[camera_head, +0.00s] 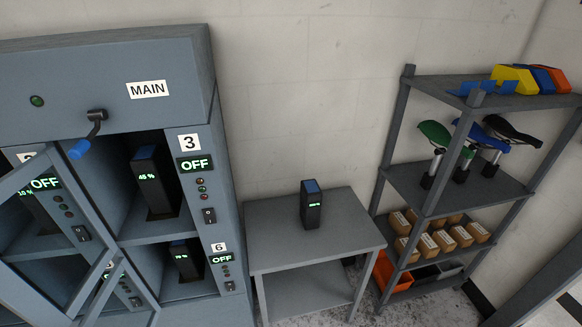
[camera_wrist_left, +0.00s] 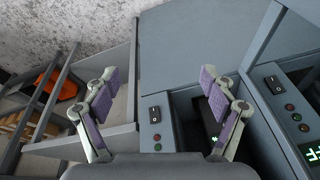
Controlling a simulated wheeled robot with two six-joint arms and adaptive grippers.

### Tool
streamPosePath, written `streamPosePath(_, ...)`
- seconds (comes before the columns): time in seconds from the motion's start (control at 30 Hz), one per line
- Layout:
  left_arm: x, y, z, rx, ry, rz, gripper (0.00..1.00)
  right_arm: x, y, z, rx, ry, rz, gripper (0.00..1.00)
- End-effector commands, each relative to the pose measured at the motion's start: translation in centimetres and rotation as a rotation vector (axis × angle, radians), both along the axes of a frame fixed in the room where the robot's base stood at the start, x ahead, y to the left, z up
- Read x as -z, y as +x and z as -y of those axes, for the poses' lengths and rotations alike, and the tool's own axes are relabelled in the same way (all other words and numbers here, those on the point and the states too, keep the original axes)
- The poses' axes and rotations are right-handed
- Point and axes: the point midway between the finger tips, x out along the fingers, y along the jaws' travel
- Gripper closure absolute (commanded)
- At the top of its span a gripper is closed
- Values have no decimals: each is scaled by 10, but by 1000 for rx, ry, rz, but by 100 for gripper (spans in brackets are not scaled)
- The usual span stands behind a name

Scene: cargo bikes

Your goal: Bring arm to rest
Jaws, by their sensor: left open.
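My left gripper (camera_wrist_left: 158,95) shows in the left wrist view. Its two purple-padded fingers are spread wide with nothing between them. It is in front of the grey charging cabinet, and a dark battery (camera_wrist_left: 205,125) sits in a bay behind the right finger. Neither gripper shows in the head view. There, the cabinet (camera_head: 110,75) fills the left side, with a blue-handled MAIN lever (camera_head: 80,149). A battery (camera_head: 153,185) reading about 45 % stands in bay 3, and another (camera_head: 184,262) sits in bay 6 below. Both bay displays read OFF.
A grey side table (camera_head: 268,231) holds one upright battery (camera_head: 311,205). A shelf rack (camera_head: 397,150) at the right carries bike saddles, cardboard boxes and coloured bins. An open-frame door (camera_head: 90,215) juts out in front of the cabinet at lower left.

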Motion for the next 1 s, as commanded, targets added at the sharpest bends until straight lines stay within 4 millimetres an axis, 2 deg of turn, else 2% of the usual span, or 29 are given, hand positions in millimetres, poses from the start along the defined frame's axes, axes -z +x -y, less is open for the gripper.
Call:
streamPosePath(0.03, 28, -3, -3, -4, 0, -17, 16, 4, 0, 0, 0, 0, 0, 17)
streamPosePath(0.17, 107, -17, -10, -14, -1, -44, 16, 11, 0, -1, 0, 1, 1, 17)
streamPosePath(0.27, 179, -44, -17, -22, -2, -75, 16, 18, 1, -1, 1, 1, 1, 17)
streamPosePath(0.3, 209, -61, -19, -26, -3, -88, 16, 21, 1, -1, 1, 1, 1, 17)
streamPosePath(0.37, 248, -88, -22, -31, -5, -107, 16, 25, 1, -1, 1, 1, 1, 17)
streamPosePath(0.4, 271, -108, -24, -34, -6, -119, 16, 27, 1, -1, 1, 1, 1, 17)
streamPosePath(0.5, 312, -156, -26, -41, -9, -142, 16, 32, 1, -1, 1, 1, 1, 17)
streamPosePath(0.6, 334, -193, -27, -45, -11, -158, 16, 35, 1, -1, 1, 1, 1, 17)
streamPosePath(0.7, 343, -214, -27, -47, -12, -166, 16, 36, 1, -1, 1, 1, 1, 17)
streamPosePath(0.8, 346, -222, -27, -48, -12, -168, 16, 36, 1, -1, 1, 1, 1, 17)
streamPosePath(1.0, 346, -223, -27, -48, -12, -169, 16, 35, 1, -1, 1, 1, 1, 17)
